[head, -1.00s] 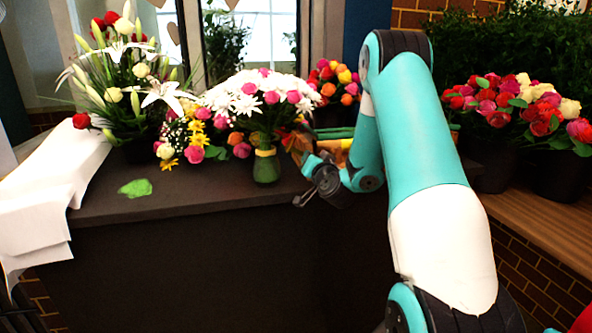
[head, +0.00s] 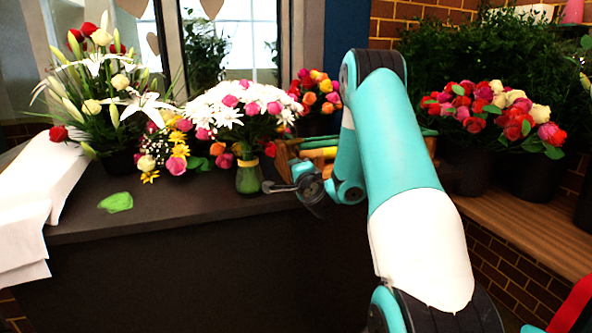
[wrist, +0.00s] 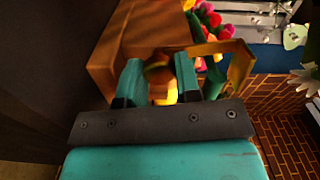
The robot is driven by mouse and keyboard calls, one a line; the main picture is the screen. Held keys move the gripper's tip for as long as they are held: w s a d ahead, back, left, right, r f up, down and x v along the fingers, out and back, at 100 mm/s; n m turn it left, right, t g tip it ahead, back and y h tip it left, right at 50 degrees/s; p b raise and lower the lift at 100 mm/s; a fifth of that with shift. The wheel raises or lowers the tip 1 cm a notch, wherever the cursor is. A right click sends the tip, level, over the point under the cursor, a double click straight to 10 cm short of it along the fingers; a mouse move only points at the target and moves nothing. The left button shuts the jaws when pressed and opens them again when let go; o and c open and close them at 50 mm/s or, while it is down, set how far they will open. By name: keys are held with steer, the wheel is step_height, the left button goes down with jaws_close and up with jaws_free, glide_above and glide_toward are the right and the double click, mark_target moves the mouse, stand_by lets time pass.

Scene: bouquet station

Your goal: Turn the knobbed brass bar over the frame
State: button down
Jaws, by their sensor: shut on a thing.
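My gripper (wrist: 160,82) is shut on a yellow-brown knob (wrist: 160,72) in the wrist view; its two teal fingers stand on either side of it. A brass-coloured bar (wrist: 226,46) with a bent end shows just right of the fingers; its join to the knob is hidden by the right finger. The brown wooden frame (wrist: 133,38) lies behind and to the left of the fingers. In the head view my gripper (head: 280,187) is at the counter's front edge, right of the green vase, and the frame (head: 283,154) is partly hidden behind my arm.
A green glass vase (head: 249,178) with white and pink flowers stands close left of my gripper. More bouquets (head: 115,95) stand at the left, and potted roses (head: 530,125) at the right. White paper (head: 35,190) hangs over the counter's left end. The counter's front left is mostly clear.

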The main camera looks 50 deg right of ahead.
steer(key=shift+f+m, duration=0.1)
steer(key=shift+m, duration=0.8)
steer(key=c, duration=0.8)
jaws_free()
